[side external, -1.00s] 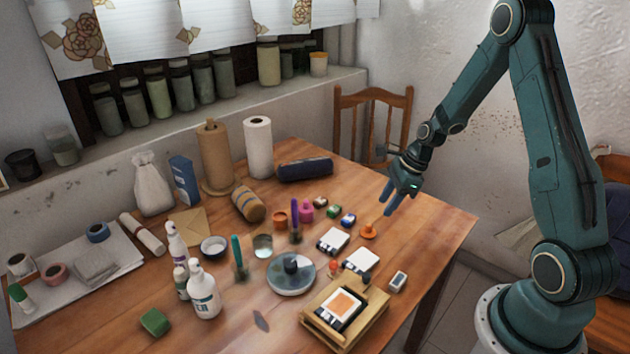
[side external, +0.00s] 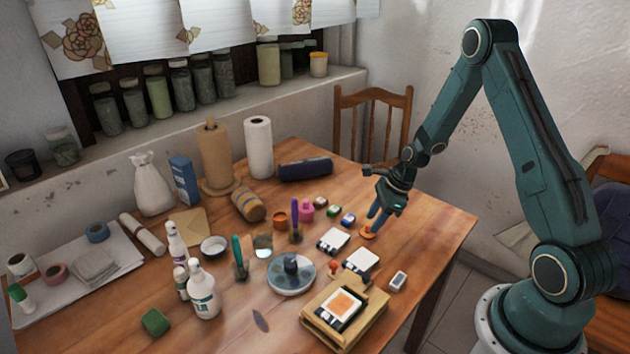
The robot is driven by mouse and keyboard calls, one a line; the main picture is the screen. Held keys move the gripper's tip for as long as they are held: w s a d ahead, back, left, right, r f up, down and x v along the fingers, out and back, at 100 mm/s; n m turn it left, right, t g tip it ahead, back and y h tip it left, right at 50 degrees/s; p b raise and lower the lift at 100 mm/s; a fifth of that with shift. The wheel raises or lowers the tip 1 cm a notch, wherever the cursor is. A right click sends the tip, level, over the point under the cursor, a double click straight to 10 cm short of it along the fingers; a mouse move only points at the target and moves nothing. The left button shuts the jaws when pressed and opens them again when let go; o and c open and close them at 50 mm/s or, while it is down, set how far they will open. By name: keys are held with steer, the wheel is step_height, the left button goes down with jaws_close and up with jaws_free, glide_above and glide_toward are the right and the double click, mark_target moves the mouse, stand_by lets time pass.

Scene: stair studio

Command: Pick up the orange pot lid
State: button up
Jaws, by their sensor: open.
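The orange pot lid (side external: 367,235) is a small, flat orange disc lying on the wooden table, toward its right side. My gripper (side external: 375,222) points down right over the lid, with its blue fingertips at the lid's top. The jaws are open, and the fingers hide part of the lid. From this view I cannot tell whether the fingers touch it. A small orange pot (side external: 280,220) stands further left on the table.
Two black-and-white cases (side external: 360,262) lie in front of the lid, beside a wooden tray (side external: 372,325). Small coloured blocks (side external: 348,220) lie to its left. A wooden chair (side external: 372,130) stands behind the table. The tabletop right of the lid is clear.

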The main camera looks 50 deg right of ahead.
steer(key=shift+x, duration=1.2)
steer(key=shift+c, duration=0.4)
jaws_close()
